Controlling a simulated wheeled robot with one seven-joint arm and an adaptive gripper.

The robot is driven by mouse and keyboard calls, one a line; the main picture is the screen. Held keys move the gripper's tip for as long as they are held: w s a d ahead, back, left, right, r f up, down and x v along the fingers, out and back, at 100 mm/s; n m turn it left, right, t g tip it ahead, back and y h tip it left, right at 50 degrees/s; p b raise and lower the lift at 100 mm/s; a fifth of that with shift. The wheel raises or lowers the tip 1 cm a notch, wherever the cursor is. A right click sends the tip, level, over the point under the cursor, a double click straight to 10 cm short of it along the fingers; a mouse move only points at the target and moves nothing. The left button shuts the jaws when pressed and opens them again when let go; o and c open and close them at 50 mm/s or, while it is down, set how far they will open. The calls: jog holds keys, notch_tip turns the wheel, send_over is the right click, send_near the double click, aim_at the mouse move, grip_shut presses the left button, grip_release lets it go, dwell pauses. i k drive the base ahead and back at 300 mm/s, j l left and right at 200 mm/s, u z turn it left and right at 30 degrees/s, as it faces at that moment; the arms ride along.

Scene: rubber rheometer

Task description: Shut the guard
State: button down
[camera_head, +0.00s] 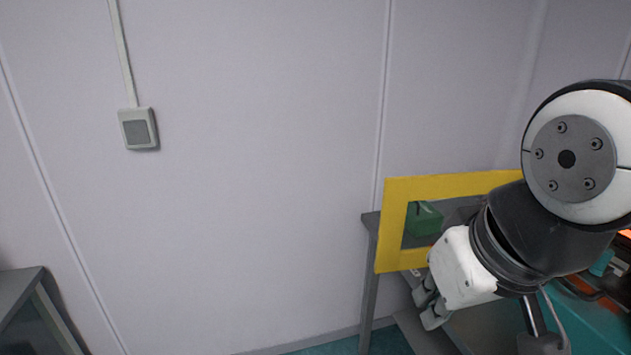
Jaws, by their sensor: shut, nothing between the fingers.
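The guard (388,232) is a yellow frame with a see-through middle, standing upright at the right of the head view. Its right part is hidden behind my arm. My gripper (428,310) points down and left, just in front of the guard's lower edge, with its fingers shut and empty. I cannot tell whether the gripper touches the guard. Most of the machine behind the guard is hidden by my arm.
A green box (424,219) shows through the guard's opening. Another grey surface (20,290) is at the lower left. A switch box (138,128) is on the pale wall. The space left of the guard is clear.

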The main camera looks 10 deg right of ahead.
aim_at(397, 191)
jog(key=i+j+z, duration=0.25)
jog(key=z, duration=0.2)
jog(key=i+j+z, duration=0.55)
jog(key=j+z, duration=0.35)
jog(key=i+j+z, duration=0.15)
jog(key=j+z, duration=0.3)
